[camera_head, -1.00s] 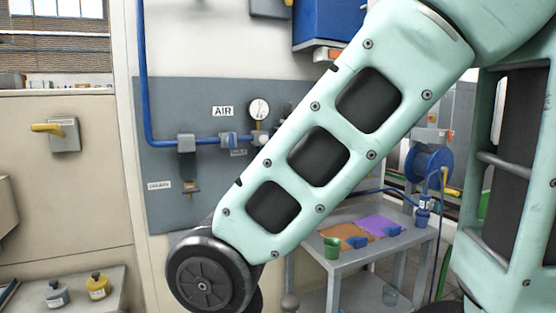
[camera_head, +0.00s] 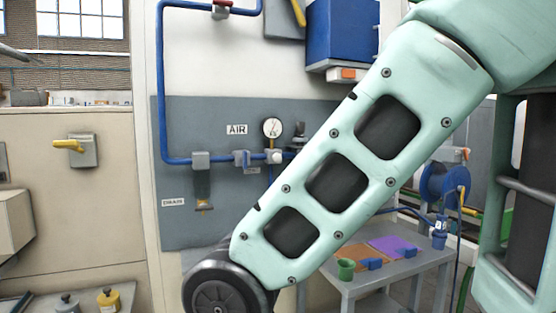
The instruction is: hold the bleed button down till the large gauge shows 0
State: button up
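A round white gauge (camera_head: 272,127) sits on the blue air pipe of the grey wall panel, near the AIR label (camera_head: 237,129). Its face is too small to read. No bleed button can be made out; my arm covers the right part of the panel. My arm crosses the picture from the upper right to the lower middle. My gripper is not in view.
A yellow-handled switch (camera_head: 82,150) is on the left wall. A blue box (camera_head: 343,35) hangs above.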

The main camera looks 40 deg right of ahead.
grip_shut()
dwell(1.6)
